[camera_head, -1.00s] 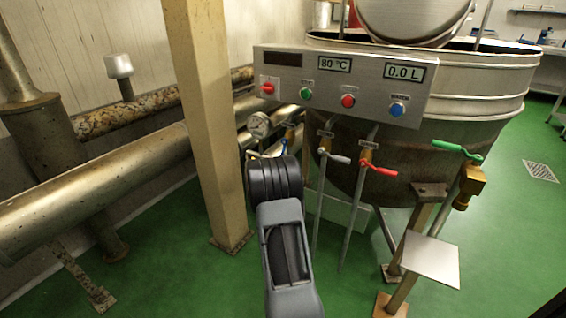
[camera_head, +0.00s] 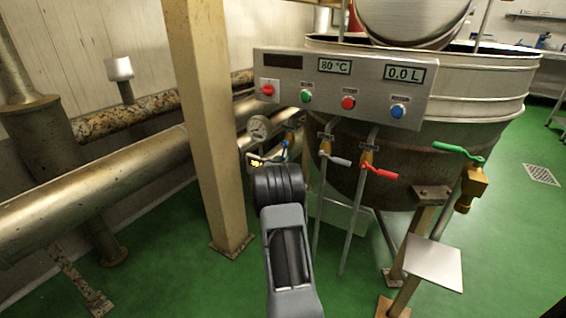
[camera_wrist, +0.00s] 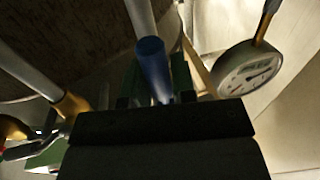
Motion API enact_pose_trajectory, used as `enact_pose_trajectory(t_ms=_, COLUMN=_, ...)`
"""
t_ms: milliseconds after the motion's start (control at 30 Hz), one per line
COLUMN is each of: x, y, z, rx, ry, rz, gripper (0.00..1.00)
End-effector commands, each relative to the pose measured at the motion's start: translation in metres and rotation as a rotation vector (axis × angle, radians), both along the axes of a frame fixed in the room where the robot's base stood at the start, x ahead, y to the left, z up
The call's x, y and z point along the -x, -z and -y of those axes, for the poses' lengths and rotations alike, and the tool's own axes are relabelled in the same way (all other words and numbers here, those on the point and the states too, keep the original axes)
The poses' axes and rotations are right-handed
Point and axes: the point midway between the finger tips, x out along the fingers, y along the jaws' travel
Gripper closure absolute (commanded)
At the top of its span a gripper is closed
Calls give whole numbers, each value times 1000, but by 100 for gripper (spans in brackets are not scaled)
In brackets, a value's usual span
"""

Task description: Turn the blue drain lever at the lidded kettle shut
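The lidded kettle (camera_head: 465,85) is a large round steel vessel at the upper right of the head view. The blue drain lever (camera_head: 284,150) shows small below the control panel, just beyond my arm's end and near a round gauge. In the wrist view the blue lever (camera_wrist: 152,65) points toward the camera. My gripper (camera_wrist: 156,78) has its two dark fingers apart, one on each side of the lever in that view. Whether they touch it cannot be told. In the head view my wrist hides most of the gripper.
A grey-white lever (camera_head: 335,159), a red lever (camera_head: 380,171) and a green lever (camera_head: 458,151) are to the right. The gauge (camera_wrist: 249,70) is close on the right in the wrist view. A beige post (camera_head: 208,130) and thick pipes stand left. Green floor is open at right.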

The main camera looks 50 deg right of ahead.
Motion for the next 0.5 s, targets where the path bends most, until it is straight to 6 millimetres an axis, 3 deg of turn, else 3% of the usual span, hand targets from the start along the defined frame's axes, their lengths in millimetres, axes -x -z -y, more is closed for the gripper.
enact_pose_trajectory(t_ms=233, x=0, y=0, z=0, rx=0, ry=0, rz=0, gripper=100)
enact_pose_trajectory(t_ms=500, x=0, y=0, z=0, rx=0, ry=-1, rz=0, gripper=100)
